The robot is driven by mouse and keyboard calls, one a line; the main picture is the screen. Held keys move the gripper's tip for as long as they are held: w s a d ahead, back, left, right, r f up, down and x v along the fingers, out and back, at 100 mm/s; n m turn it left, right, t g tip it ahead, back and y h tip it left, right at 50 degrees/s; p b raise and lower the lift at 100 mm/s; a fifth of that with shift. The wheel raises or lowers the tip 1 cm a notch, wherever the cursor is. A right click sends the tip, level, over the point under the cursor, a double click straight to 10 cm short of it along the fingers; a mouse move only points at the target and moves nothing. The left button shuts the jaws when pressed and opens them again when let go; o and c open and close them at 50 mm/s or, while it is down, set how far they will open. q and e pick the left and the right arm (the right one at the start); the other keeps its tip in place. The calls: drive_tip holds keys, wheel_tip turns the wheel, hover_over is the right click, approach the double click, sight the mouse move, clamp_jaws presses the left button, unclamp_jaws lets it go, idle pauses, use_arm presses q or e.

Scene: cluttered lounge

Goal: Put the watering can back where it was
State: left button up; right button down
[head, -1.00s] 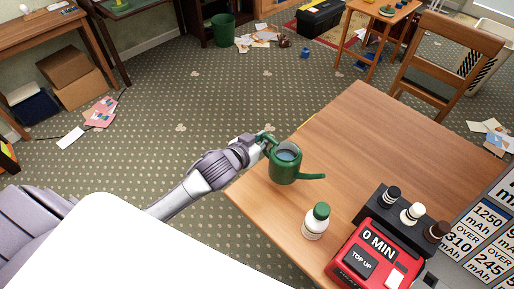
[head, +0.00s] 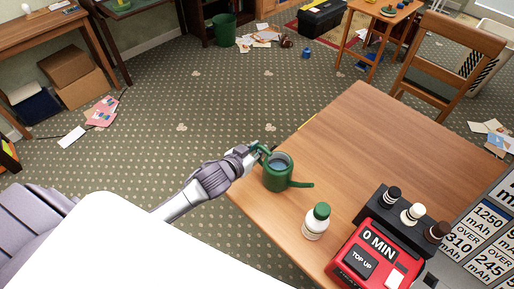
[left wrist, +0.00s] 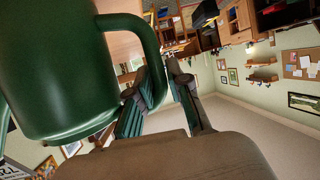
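The green watering can (head: 277,178) is upright at the left edge of the wooden table (head: 370,150), its spout pointing right. There is bluish water in its open top. My left gripper (head: 259,151) is at the can's handle, on the left side of the can. In the left wrist view the can (left wrist: 50,70) fills the upper left, and its handle comes down between the fingers of my left gripper (left wrist: 160,92), which is shut on it. I cannot tell whether the can's base touches the tabletop. My right gripper is not in view.
A white bottle with a green cap (head: 316,222) stands close to the can. A red device (head: 365,258) and a black rack with small bottles (head: 385,207) are further right. The table's far part is clear. A wooden chair (head: 445,60) stands behind it.

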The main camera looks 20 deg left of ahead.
use_arm(q)
drive_tip(key=shift+o, duration=1.2)
drive_tip(key=shift+r, duration=0.15)
drive_tip(key=v, duration=1.2)
